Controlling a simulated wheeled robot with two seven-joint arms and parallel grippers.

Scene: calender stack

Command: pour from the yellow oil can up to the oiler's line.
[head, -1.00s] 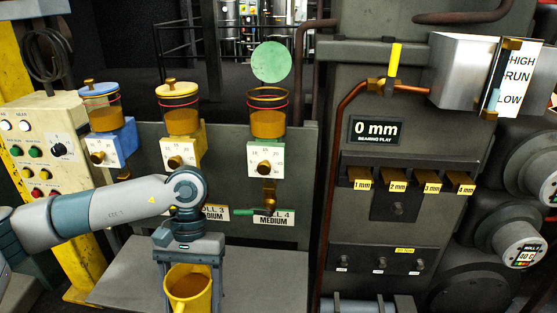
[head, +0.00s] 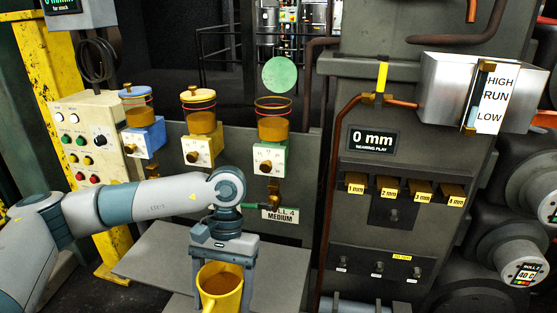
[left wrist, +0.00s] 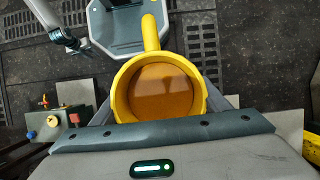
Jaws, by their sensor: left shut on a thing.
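My left gripper (head: 223,262) is shut on the yellow oil can (head: 236,302), low in front of the oilers. In the left wrist view the can (left wrist: 121,98) is seen from above, holding amber oil and looking about upright. The green-based oiler (head: 274,128) stands above and right of the can, apart from it. Its glass holds amber oil, with the surface below a red ring near its top. A green disc (head: 277,74) stands above its open top. My right gripper (left wrist: 77,46) seems to show at the upper left of the left wrist view, its opening unclear.
A yellow-lidded oiler (head: 201,118) and a blue-lidded oiler (head: 137,112) stand to the left. A green-handled tap (head: 256,206) sits under the green oiler. A grey shelf (head: 160,262) lies below. The machine with a "0 mm" display (head: 371,140) stands to the right.

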